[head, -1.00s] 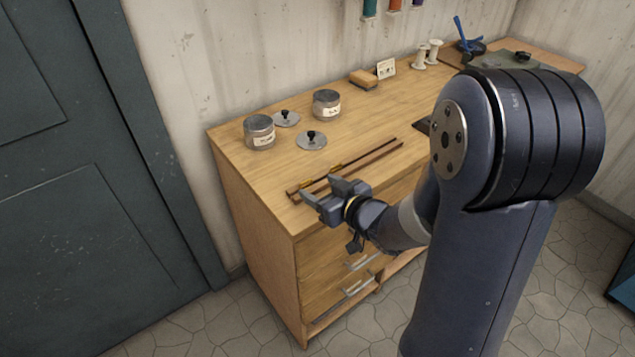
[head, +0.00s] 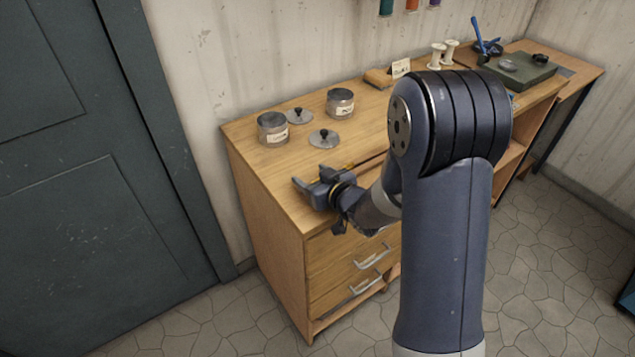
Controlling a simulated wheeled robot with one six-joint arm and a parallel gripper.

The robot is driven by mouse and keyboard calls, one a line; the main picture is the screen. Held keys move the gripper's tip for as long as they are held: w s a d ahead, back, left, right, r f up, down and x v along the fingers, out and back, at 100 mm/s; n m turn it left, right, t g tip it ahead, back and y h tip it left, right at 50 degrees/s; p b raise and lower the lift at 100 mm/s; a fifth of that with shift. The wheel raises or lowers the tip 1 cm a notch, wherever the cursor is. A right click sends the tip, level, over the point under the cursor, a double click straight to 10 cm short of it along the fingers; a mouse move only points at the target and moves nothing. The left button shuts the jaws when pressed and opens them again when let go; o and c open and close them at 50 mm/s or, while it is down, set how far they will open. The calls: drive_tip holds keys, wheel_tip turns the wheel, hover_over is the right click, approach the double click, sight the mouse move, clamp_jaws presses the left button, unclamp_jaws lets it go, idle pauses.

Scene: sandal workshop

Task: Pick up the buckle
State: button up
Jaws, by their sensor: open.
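My gripper (head: 312,180) is open over the front left part of the wooden workbench (head: 262,165). Its two fingers point left and look empty. A thin dark brown strip (head: 369,159) lies on the bench and runs behind my gripper and wrist. A small brass-coloured piece (head: 348,165) shows on it just beyond the gripper; it may be a buckle, but it is too small to tell. The rest of the strip is hidden by my arm. I cannot tell whether the gripper touches anything.
Two labelled jars (head: 272,129) (head: 340,103) and two knobbed lids (head: 298,116) (head: 324,138) stand behind the gripper. A brown block (head: 378,79), a card (head: 401,68), white spools (head: 438,56) and a dark green slab (head: 522,70) lie farther right. The bench's left end is clear.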

drive_tip(key=shift+c, duration=0.5)
drive_tip(key=c, duration=1)
drive_tip(key=shift+o, duration=0.2)
